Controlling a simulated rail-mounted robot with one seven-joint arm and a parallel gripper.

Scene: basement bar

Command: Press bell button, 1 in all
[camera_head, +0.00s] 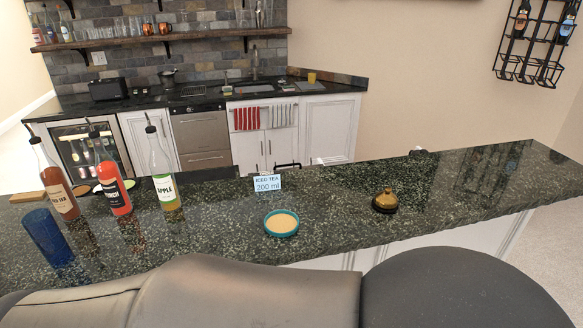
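The bell (385,201) is a small brass-coloured dome with a knob on top and a dark base. It stands upright on the dark speckled stone bar counter (340,225), right of the middle. Its button is the small knob at the top. Nothing touches the bell, and the counter around it is bare. My gripper does not show in the head view, so its place relative to the bell cannot be seen.
A teal-rimmed round dish (281,223) and an "ICED TEA 200 ml" card (267,183) are left of the bell. Labelled bottles (164,180) and a blue glass (47,238) stand farther left. Dark seats (445,290) line the near side. The counter's right end is clear.

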